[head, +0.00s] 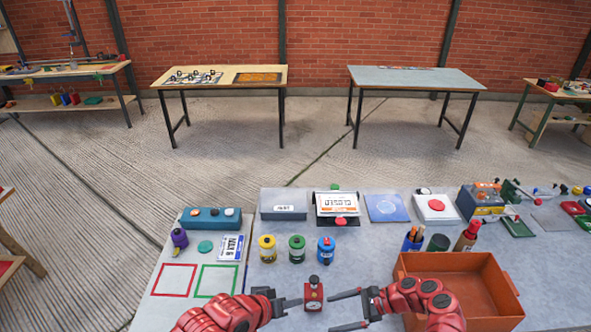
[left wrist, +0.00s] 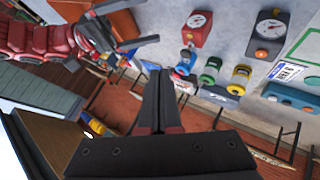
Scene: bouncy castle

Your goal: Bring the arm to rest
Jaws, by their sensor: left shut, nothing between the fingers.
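My left gripper (head: 298,303) comes in from the left at the front of the grey workbench (head: 350,265). Its black fingers are together with nothing between them, which also shows in the left wrist view (left wrist: 157,75). Its tips point right, close to a small red dial gauge (head: 313,296); I cannot tell whether they touch. My right gripper (head: 332,311) comes in from the right, its two fingers spread apart and empty. It also shows at the upper left of the left wrist view (left wrist: 145,41).
Yellow (head: 267,249), green (head: 297,249) and blue (head: 326,250) pots stand behind the gauge. An orange bin (head: 458,282) sits behind my right arm. Red (head: 174,280) and green (head: 216,281) outlined squares mark the left. Devices line the back edge; the bench middle is fairly clear.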

